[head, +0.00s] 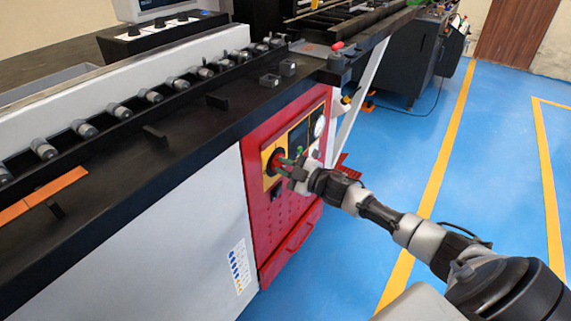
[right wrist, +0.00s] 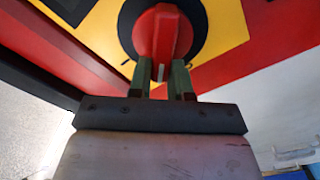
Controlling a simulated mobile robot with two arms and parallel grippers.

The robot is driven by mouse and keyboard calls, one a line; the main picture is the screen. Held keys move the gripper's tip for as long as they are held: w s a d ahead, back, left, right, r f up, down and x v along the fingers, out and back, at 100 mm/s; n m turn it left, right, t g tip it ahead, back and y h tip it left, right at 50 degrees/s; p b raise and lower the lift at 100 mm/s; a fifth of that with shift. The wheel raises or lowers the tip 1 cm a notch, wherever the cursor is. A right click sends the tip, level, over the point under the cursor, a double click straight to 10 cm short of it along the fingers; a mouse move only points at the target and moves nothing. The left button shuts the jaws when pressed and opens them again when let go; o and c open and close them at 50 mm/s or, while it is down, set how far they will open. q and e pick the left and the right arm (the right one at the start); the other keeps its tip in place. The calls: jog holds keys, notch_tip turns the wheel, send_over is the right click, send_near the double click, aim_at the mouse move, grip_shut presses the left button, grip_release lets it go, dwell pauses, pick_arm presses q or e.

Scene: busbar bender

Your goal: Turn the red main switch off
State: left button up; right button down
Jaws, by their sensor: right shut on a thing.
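The red main switch (right wrist: 158,35) is a round red knob with a raised grip bar, on a black disc over a yellow plate (right wrist: 85,35). In the head view the switch (head: 276,161) sits on the upper left of the red cabinet front, partly hidden by my gripper. My right gripper (head: 288,162) is at the switch, and in the right wrist view its green fingers (right wrist: 168,80) are shut on the grip bar, one on each side. The bar's pale line points toward the gripper. My left gripper is not in view.
The red panel (head: 292,215) also carries a dark display window and a round gauge (head: 319,126). A black bench top (head: 180,135) with a row of rollers overhangs it. Blue floor (head: 350,280) in front is clear.

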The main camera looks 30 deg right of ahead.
jog(key=shift+a+f+n, duration=0.15)
jog(key=shift+f+n, duration=0.1)
jog(key=shift+n, duration=0.65)
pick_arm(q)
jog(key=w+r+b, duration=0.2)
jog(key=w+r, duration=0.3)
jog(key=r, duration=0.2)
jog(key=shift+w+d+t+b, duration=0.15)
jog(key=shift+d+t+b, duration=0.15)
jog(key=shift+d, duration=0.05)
pick_arm(e)
jog(key=shift+s+a+f+n, duration=0.1)
jog(key=shift+f+n, duration=0.15)
jog(key=shift+n, duration=0.9)
jog(key=shift+a+f+n, duration=0.1)
jog(key=shift+f+n, duration=0.1)
jog(key=shift+n, duration=0.9)
jog(key=shift+s+f+n, duration=0.1)
jog(key=shift+f+n, duration=0.15)
jog(key=shift+n, duration=0.9)
jog(key=c, duration=1)
grip_release()
jog(key=shift+c, duration=0.2)
